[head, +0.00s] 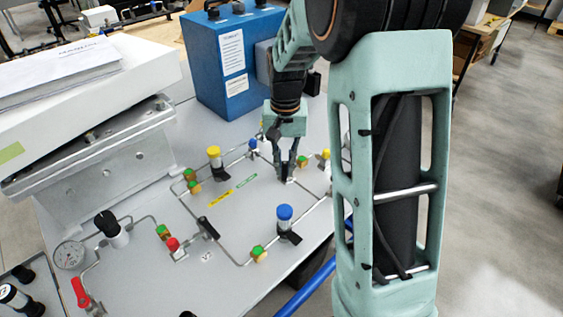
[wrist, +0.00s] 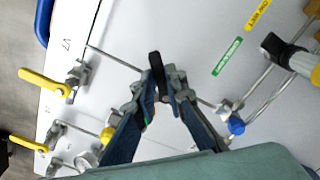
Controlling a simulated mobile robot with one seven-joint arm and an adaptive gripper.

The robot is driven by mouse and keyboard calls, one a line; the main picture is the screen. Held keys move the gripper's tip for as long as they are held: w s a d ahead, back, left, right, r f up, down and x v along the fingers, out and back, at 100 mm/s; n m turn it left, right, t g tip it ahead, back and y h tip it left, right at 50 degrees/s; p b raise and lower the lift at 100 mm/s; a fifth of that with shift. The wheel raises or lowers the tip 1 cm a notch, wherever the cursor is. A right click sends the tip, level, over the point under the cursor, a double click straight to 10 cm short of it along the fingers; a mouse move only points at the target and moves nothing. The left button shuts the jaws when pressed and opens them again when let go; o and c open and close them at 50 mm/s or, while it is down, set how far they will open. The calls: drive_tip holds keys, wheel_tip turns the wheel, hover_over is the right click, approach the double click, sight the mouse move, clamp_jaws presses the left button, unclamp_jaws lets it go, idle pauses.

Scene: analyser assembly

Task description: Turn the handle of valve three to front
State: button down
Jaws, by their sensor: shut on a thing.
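My gripper (head: 286,174) reaches down to the grey panel (head: 140,262) at its right middle, below the blue box. In the wrist view, my gripper (wrist: 160,92) is shut on a small black handle (wrist: 156,62) that sticks out between the fingertips. The handle points away from the gripper, toward the top of the picture. The fingers hide its base and the fitting under it. In the head view the fingers mostly cover this handle. I cannot read a number beside it, so I cannot tell which valve it is.
A blue knob (wrist: 236,126) sits right of the fingers. Yellow levers (wrist: 45,82) stand at the left. Blue-capped (head: 285,213) and yellow-capped (head: 214,155) valves rise from the panel. The blue box (head: 228,62) stands behind. Thin pipes cross the panel.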

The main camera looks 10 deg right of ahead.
drive_tip(key=n, duration=0.2)
drive_tip(key=d+n+p, duration=0.1)
drive_tip(key=n, duration=0.1)
drive_tip(key=shift+d+r+n, duration=0.1)
drive_tip(key=shift+d+n, duration=0.05)
drive_tip(key=shift+n, duration=0.15)
drive_tip(key=shift+w+d+n+p, duration=0.1)
drive_tip(key=shift+d+n+p, duration=0.2)
drive_tip(key=shift+n, duration=0.85)
drive_tip(key=shift+w+d+n+p, duration=0.1)
drive_tip(key=shift+d+n+p, duration=0.15)
drive_tip(key=shift+n, duration=0.9)
drive_tip(key=c, duration=2)
unclamp_jaws()
drive_tip(key=shift+o, duration=0.2)
wheel_tip(320, 180, up, 12)
